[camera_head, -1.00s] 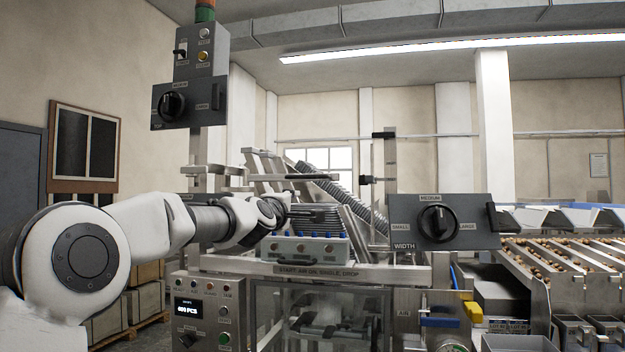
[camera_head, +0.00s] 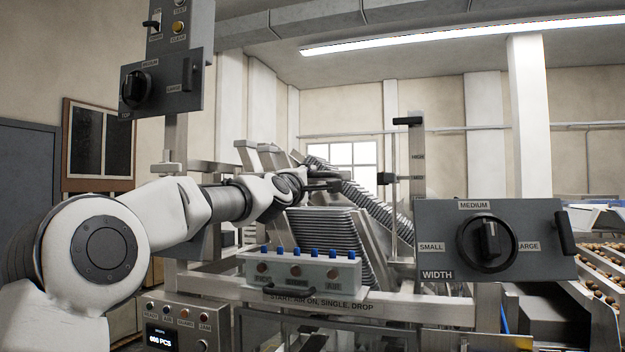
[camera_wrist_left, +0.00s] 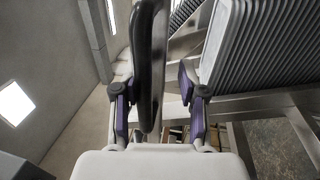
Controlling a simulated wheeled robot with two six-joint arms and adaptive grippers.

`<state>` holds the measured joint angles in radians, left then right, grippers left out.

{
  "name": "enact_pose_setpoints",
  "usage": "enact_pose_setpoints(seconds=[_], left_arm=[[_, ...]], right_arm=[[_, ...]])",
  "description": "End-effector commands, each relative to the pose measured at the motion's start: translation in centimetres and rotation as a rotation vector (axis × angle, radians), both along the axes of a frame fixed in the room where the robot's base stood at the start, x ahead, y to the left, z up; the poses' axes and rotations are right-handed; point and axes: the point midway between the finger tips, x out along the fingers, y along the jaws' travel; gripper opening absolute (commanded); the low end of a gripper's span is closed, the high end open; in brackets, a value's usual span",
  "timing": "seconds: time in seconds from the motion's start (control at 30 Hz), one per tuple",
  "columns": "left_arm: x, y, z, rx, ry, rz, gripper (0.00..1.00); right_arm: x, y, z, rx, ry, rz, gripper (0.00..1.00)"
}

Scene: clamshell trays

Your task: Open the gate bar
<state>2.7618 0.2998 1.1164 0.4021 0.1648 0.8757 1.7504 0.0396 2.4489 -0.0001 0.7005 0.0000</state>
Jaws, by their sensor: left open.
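My left arm comes in from the left in the head view, and its gripper (camera_head: 328,184) is at the upper part of the machine, above the stacked grey trays (camera_head: 325,235). In the left wrist view a long dark bar (camera_wrist_left: 152,55), seemingly the gate bar, runs up between the two purple-padded fingers of the left gripper (camera_wrist_left: 157,105). The fingers are apart, with a visible gap on the right side of the bar; contact on the left is unclear. In the head view the bar is hard to separate from the gripper. My right gripper is not in view.
A width dial panel (camera_head: 440,215) stands at the right, and another dial panel (camera_head: 165,85) at the upper left. A grey box with blue knobs (camera_head: 300,270) sits below the trays. The tray stack also shows close by in the left wrist view (camera_wrist_left: 265,45).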

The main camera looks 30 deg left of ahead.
Motion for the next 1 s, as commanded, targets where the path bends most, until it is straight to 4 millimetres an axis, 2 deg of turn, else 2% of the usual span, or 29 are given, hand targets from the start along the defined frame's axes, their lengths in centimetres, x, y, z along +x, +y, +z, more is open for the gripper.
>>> enact_pose_setpoints(seconds=[0.1,0.13,0.23,0.57,1.0], left_arm=[[0.0,0.0,0.1,0.0,-0.001,0.0,0.39],[-0.1,0.0,0.1,0.0,-0.001,0.0,0.35],[0.0,0.0,0.1,0.0,-0.001,0.0,0.0],[-0.1,0.0,0.3,0.001,-0.007,0.002,0.0],[0.0,0.2,0.5,-0.004,-0.013,-0.029,0.0]], right_arm=[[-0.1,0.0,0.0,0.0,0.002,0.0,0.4],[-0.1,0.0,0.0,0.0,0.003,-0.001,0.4],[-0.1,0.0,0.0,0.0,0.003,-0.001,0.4],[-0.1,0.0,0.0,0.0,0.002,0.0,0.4],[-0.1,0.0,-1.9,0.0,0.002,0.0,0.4]])
